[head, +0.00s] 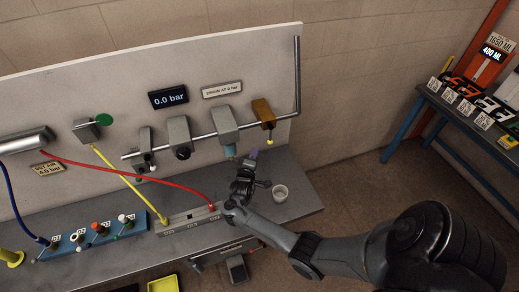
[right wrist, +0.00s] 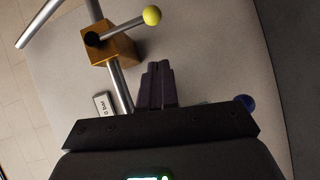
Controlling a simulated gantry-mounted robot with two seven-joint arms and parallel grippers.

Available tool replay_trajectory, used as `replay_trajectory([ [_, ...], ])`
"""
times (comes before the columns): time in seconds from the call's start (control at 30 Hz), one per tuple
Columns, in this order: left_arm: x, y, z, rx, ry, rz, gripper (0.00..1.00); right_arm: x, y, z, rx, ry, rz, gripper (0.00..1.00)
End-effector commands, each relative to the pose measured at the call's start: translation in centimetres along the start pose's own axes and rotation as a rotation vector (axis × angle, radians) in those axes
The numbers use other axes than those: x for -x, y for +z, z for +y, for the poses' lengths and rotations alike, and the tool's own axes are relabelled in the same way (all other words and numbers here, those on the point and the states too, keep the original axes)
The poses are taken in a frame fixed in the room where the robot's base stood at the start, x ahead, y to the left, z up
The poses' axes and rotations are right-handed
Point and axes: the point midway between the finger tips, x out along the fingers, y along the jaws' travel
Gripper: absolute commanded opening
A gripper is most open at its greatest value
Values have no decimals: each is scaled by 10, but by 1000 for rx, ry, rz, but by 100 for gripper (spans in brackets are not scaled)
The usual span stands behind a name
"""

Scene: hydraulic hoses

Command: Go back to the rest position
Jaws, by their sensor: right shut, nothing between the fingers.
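My right gripper (head: 252,156) is over the right part of the bench in the head view, reaching toward the pipe on the back panel. Its dark fingers (right wrist: 162,86) are together and empty in the right wrist view. The brass valve block (head: 263,112) with a yellow ball handle is just above and to the right of the gripper; it also shows in the right wrist view (right wrist: 108,44), apart from the fingers. My left gripper is not in view.
Red, yellow and blue hoses run at the left, the red hose (head: 130,175) ending near my right forearm. A blue rack (head: 95,237) holds several fittings. A shelf table (head: 470,125) stands at the far right.

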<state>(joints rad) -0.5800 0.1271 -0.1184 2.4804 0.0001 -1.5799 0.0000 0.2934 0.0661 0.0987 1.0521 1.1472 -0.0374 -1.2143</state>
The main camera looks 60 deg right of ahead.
Motion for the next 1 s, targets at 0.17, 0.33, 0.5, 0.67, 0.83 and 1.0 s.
replay_trajectory([
  [0.17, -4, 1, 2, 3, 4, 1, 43, 37, 2, -3, 0, -3, 0, 0],
  [0.33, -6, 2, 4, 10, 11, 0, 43, 63, 1, -2, 0, -2, 0, 0],
  [0.5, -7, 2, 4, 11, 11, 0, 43, 77, 1, -1, 1, -2, 0, 0],
  [0.67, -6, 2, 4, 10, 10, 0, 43, 83, 8, -5, 17, -6, -3, 0],
  [0.83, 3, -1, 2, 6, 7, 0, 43, 88, 56, -28, 115, -18, -12, 0],
  [1.0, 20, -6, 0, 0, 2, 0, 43, 101, 102, -25, 160, -64, 95, 0],
])
